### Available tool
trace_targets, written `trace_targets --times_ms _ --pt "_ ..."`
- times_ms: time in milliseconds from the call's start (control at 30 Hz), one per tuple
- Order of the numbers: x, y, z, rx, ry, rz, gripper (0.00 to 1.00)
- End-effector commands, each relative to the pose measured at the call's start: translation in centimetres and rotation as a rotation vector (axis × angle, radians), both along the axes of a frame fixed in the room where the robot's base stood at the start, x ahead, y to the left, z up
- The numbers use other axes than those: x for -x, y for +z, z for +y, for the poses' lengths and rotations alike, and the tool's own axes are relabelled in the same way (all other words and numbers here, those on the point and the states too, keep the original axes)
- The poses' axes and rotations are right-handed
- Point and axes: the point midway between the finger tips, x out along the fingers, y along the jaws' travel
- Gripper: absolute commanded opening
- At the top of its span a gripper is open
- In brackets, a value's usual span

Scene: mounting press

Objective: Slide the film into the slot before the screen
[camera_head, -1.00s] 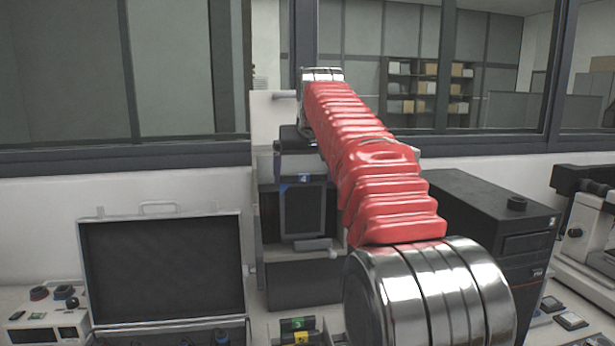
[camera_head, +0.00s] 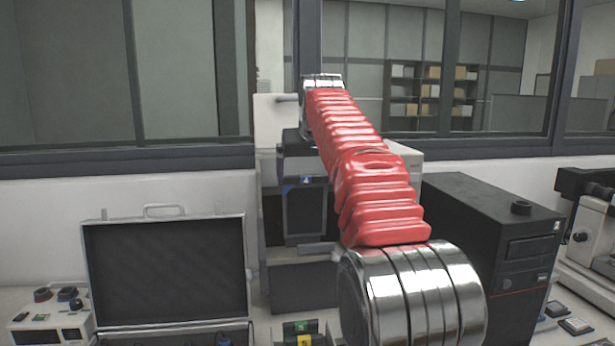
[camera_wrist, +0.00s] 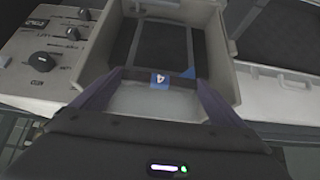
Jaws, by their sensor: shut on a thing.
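The film (camera_head: 305,212) looks like a dark, framed sheet with a blue "4" label at its top. It hangs upright in front of the grey press housing (camera_head: 270,200). In the wrist view my gripper (camera_wrist: 158,92) is shut on the film's pale upper edge by the "4" label (camera_wrist: 159,80). The dark sheet lies beyond it, with a blue corner mark (camera_wrist: 187,72), between the housing's grey side walls (camera_wrist: 218,40). My red-sleeved arm covers part of the housing in the head view. I cannot make out the slot or tell whether the film has entered it.
An open case (camera_head: 165,270) stands at the left, beside a small control box (camera_head: 48,325). A black computer tower (camera_head: 490,250) stands at the right, near a microscope (camera_head: 585,235). Small numbered blocks (camera_head: 302,338) lie at the front. A control panel with knobs (camera_wrist: 45,58) adjoins the housing.

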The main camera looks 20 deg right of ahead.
Motion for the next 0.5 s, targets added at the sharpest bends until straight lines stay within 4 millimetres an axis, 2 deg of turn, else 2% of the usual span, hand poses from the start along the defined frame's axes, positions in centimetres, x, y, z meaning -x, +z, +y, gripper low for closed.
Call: trace_targets --times_ms 500 --pt "-0.80 0.01 -0.12 0.000 0.000 0.000 0.57"
